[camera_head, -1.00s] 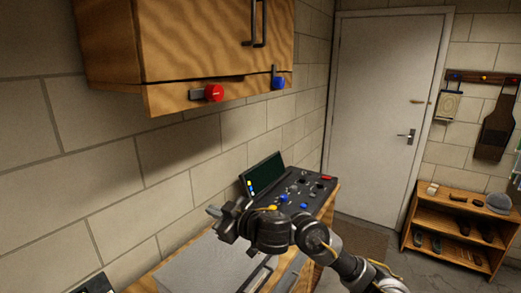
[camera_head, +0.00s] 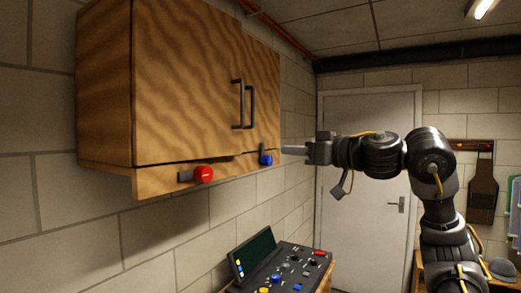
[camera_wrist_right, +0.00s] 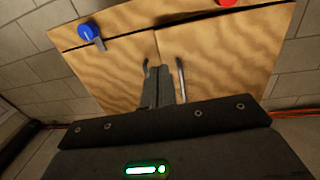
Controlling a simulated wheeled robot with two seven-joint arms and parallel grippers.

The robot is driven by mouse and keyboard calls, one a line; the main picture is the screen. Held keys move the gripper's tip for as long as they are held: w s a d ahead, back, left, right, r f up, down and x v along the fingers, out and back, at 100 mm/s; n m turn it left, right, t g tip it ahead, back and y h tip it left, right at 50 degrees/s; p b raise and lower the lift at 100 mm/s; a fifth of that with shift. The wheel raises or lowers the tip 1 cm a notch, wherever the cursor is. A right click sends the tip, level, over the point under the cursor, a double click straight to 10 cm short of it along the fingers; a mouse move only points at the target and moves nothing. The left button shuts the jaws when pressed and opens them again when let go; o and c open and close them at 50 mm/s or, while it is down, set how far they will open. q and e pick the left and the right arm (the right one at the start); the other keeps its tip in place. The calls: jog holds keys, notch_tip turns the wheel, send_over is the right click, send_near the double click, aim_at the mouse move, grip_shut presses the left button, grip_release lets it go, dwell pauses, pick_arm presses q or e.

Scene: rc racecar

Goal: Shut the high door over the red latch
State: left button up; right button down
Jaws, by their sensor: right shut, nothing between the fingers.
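A wooden wall cabinet has a left door (camera_head: 185,85) above the red latch (camera_head: 203,175) and a narrower-looking right door (camera_head: 262,95) above the blue latch (camera_head: 266,160). The left door looks nearly in line with the right one, with a dark gap along its lower edge; I cannot tell if it is fully flush. The red latch's grey bar lies sideways; the blue latch's bar points up onto its door. My right gripper (camera_head: 288,150) is shut and empty, right of the cabinet, pointing left. In the wrist view its fingers (camera_wrist_right: 161,70) overlap the area between the handles. My left gripper is out of view.
Two dark vertical handles (camera_head: 243,104) stand out near the door seam. Below is a black control console (camera_head: 285,268) with a screen. A white room door (camera_head: 365,215) stands behind my right arm. The space in front of the cabinet doors is clear.

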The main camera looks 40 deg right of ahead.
aim_at(240, 148)
jog(key=w+p, duration=0.2)
jog(key=w, duration=0.2)
jog(key=w+a+p, duration=0.1)
jog(key=w, duration=0.3)
jog(key=w+a+p, duration=0.1)
jog(key=w+p, duration=0.1)
jog(key=w, duration=0.2)
jog(key=shift+w+a+r+p, duration=0.1)
jog(key=shift+w+a+p, duration=0.15)
jog(key=shift+p, duration=0.05)
jog(key=shift+w, duration=0.5)
jog(key=shift+a, duration=0.1)
